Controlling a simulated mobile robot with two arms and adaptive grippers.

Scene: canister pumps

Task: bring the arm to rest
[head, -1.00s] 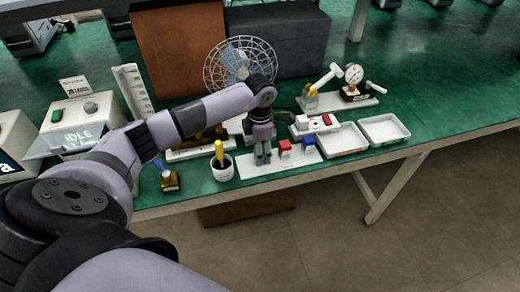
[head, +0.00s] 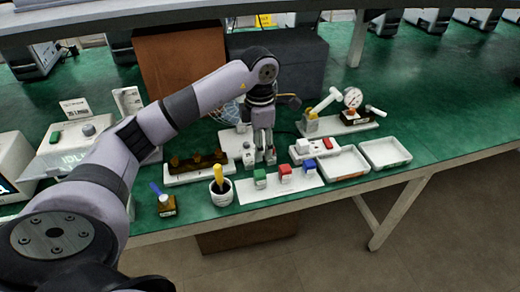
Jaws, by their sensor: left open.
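My left arm (head: 160,120) comes in from the left and bends at its wrist over the bench. My left gripper (head: 265,158) points down, open and empty, just behind the white mat (head: 300,187). On the mat stand a green block (head: 260,178), a red block (head: 284,171) and a blue block (head: 309,167) in a row. The gripper appears apart from the green block, behind and above it. My right gripper is not in view.
A mortar with a yellow-handled pestle (head: 221,190), a brown bottle (head: 166,206) and a rack of dark vials (head: 194,168) stand left of the mat. Two white trays (head: 345,163) and a gauge stand (head: 349,122) are to the right. A wire-guard fan is partly hidden behind my arm.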

